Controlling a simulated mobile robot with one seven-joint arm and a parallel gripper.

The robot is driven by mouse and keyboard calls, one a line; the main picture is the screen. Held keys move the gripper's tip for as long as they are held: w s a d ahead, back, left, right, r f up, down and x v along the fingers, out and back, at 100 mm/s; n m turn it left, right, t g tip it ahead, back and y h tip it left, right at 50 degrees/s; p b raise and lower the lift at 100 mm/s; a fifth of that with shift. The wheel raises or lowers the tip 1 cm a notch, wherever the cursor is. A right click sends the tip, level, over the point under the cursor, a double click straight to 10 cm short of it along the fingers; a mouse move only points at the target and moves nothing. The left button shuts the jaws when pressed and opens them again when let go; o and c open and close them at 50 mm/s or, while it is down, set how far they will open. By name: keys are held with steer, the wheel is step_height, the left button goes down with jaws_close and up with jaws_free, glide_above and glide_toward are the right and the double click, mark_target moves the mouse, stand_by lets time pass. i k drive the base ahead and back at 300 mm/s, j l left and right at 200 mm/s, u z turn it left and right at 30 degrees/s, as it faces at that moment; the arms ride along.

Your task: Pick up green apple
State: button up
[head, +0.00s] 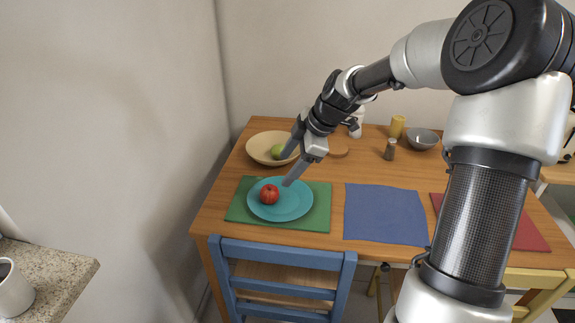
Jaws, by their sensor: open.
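The green apple (278,152) lies in a wide tan bowl (257,149) at the back left of the wooden table. My gripper (286,171) is open and points down and to the left. In the picture its fingers lie just in front of and right of the bowl, with one finger overlapping the bowl's right side near the apple. Nothing shows between the fingers. How high the fingertips are above the table I cannot tell. Part of the bowl's right rim is hidden behind the gripper.
A red apple (269,194) sits on a teal plate (291,208) on a green mat (318,221), close below the gripper. A blue mat (385,214) is bare. A pepper shaker (390,149), grey bowl (422,138) and yellow cup (397,126) stand at the back. A blue chair (282,253) stands in front.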

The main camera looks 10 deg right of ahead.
mark_target(276, 150)
steer(key=j+z, duration=0.25)
steer(key=z, duration=0.15)
steer(key=j+z, duration=0.35)
steer(key=i, duration=0.05)
